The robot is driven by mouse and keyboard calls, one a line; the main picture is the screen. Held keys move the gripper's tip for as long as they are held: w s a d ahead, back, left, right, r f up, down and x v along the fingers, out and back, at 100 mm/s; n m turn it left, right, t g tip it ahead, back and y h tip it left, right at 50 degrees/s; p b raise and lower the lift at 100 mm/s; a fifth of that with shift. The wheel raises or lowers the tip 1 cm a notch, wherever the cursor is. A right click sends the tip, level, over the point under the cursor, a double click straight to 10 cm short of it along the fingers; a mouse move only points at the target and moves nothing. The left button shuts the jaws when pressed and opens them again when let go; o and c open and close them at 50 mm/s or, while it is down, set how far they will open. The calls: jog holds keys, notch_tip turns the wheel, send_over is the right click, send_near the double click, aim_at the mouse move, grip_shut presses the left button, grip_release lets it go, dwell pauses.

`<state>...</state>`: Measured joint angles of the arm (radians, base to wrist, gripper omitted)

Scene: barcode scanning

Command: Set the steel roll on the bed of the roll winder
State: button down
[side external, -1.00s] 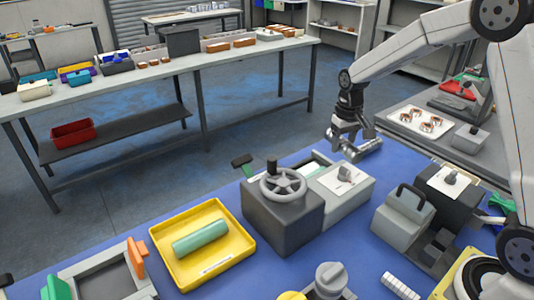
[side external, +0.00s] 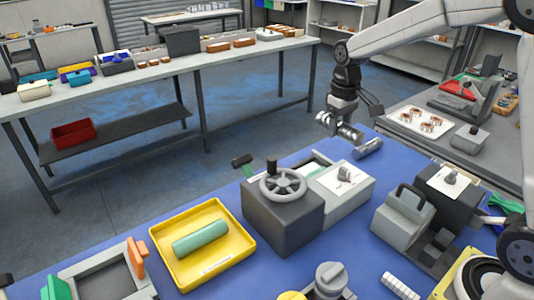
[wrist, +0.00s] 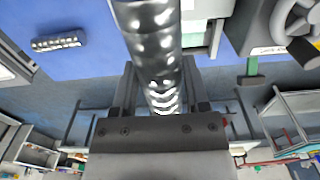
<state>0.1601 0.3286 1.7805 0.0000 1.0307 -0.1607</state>
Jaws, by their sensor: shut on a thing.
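My gripper (side external: 338,121) is shut on the shiny steel roll (side external: 350,132) and holds it above the far edge of the blue table. In the wrist view the roll (wrist: 150,40) runs from between the fingers (wrist: 158,92) to the top edge. A dark grey machine with a spoked handwheel (side external: 283,184), which looks like the roll winder, stands nearer the camera. A light grey block (side external: 345,190) joins its right side, and a pale channel with green (side external: 318,165) lies behind. My gripper is beyond the machine, apart from it.
A grey cylinder (side external: 368,148) lies on the blue table near the gripper. A yellow tray (side external: 240,262) with a green roll (side external: 200,238) lies left of the machine. A grey machine with a black handle (side external: 405,215) stands right. Blue table between is clear.

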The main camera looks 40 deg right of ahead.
jog(key=r, duration=0.2)
jog(key=a+r, duration=0.1)
jog(key=r, duration=0.1)
jog(key=shift+r, duration=0.4)
jog(key=s+a+n, duration=0.2)
jog(key=a+n, duration=0.5)
jog(key=a, duration=0.7)
jog(key=n, duration=1.1)
send_over(270, 297)
notch_tip(270, 297, down, 14)
jog(key=shift+s, duration=0.1)
jog(key=shift+f, duration=3.05)
